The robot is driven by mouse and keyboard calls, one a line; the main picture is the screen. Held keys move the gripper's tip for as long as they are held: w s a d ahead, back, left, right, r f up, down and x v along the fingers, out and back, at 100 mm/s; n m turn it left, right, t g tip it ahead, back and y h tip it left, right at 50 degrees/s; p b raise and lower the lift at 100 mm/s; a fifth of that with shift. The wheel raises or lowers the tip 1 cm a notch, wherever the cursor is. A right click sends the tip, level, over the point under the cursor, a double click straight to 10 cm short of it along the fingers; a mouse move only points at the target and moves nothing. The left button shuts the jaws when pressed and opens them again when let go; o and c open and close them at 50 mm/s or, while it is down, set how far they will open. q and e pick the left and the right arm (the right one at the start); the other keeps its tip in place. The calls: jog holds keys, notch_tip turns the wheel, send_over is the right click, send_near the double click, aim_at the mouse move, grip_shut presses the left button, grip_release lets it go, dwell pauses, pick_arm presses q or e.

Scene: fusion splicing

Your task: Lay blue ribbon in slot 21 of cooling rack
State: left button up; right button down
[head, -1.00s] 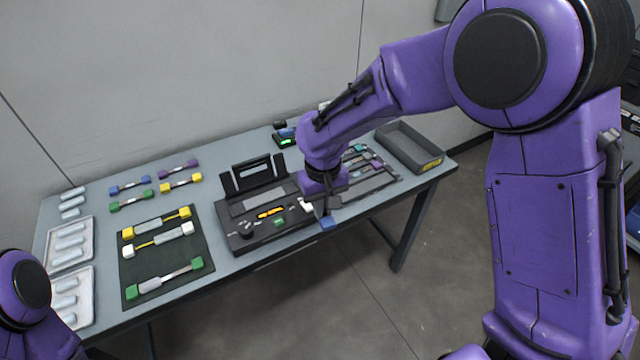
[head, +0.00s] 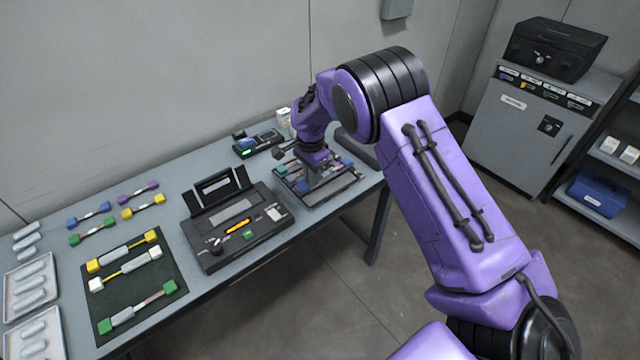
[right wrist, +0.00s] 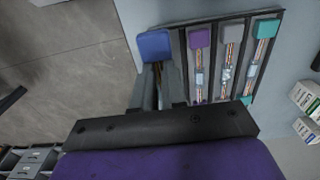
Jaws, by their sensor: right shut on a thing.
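In the right wrist view my right gripper (right wrist: 157,88) is shut on the blue ribbon, whose blue end block (right wrist: 155,45) sticks out past the fingertips. The cooling rack (right wrist: 283,38) lies to the right of the held ribbon in that view, with purple, grey and teal ended ribbons side by side. The blue end is beside the purple one; its height above the rack cannot be told. In the head view my right gripper (head: 312,180) is over the rack (head: 322,202), and my wrist hides part of it. My left gripper is out of view.
The splicer (head: 222,258) stands left of the rack, with a small device (head: 257,143) behind. A dark mat (head: 92,312) holds several ribbons. A dark bin (head: 358,150) is partly hidden behind my arm. The table's front edge is close to the rack.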

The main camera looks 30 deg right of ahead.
send_over(318, 195)
notch_tip(318, 195, down, 5)
jog(key=shift+d+f+p, duration=0.1)
jog(key=shift+d+p, duration=0.05)
jog(key=shift+p, duration=0.3)
notch_tip(318, 195, down, 2)
jog(key=shift+f, duration=0.3)
jog(key=shift+f, duration=0.1)
jog(key=c, duration=1.5)
grip_release()
jog(key=shift+o, duration=0.2)
jog(key=shift+r, duration=0.3)
notch_tip(318, 195, up, 12)
jog(key=b, duration=0.1)
jog(key=shift+f, duration=0.15)
